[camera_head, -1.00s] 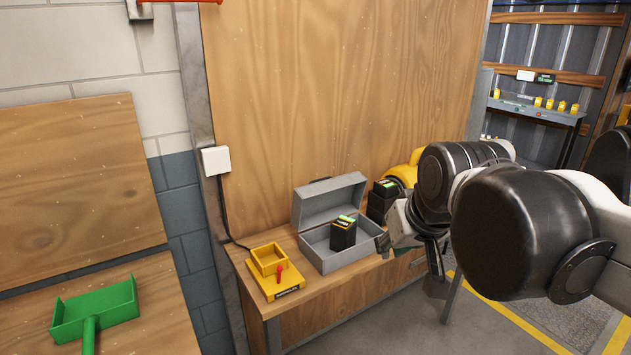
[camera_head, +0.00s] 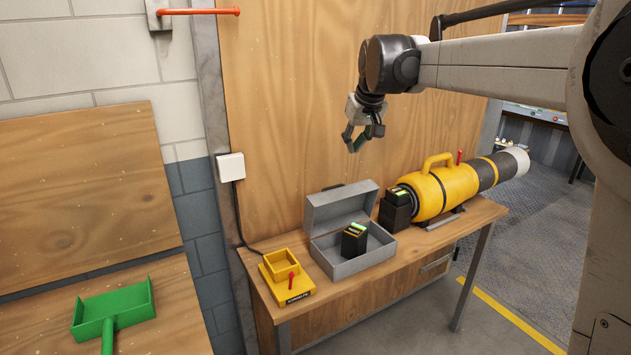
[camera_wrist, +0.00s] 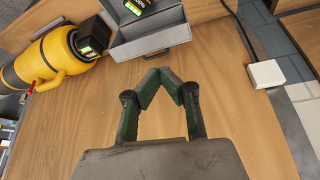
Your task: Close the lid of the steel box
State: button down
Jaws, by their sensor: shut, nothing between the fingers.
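The grey steel box (camera_head: 372,263) stands on the wooden workbench with its lid (camera_head: 340,205) raised at the back, near the plywood wall. A black battery block (camera_head: 353,243) with a green strip on top stands inside the box. My gripper (camera_head: 352,146) is above the box and lid, apart from both, pointing down and empty. In the wrist view my gripper (camera_wrist: 160,76) has its green fingertips together. There the raised lid (camera_wrist: 152,40) shows beyond the fingertips, and part of the battery block (camera_wrist: 140,5) shows at the top edge.
A yellow cylindrical machine (camera_head: 452,187) with a black battery block (camera_head: 396,211) at its end lies right of the box. A yellow charger tray (camera_head: 287,287) with a red lever sits to the left. The plywood wall (camera_head: 285,110) stands close behind.

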jog(key=w+a+f+p, duration=0.1)
jog(key=w+a+f, duration=0.15)
jog(key=w, duration=0.95)
jog(key=w+a+f+p, duration=0.1)
jog(key=w+f, duration=0.3)
jog(key=f, duration=0.2)
jog(key=w+a+f+n+g+p, duration=0.1)
jog(key=w+f, duration=0.4)
jog(key=f, duration=0.1)
jog(key=w+a+f+n+p, duration=0.1)
jog(key=w+f, duration=0.4)
jog(key=f, duration=0.2)
jog(key=shift+w+a+y+p, duration=0.2)
jog(key=shift+y+p, duration=0.15)
jog(key=shift+y, duration=0.05)
jog(key=shift+s+d+f+p, duration=0.15)
jog(key=shift+s+d, duration=0.1)
jog(key=shift+s, duration=0.35)
jog(key=shift+s+d+p, duration=0.1)
jog(key=shift+s+d, duration=0.2)
jog(key=shift+s, duration=0.25)
jog(key=shift+s+d+f+p, duration=0.15)
jog(key=shift+s+d, duration=0.1)
jog(key=shift+s, duration=0.35)
jog(key=shift+s, duration=0.2)
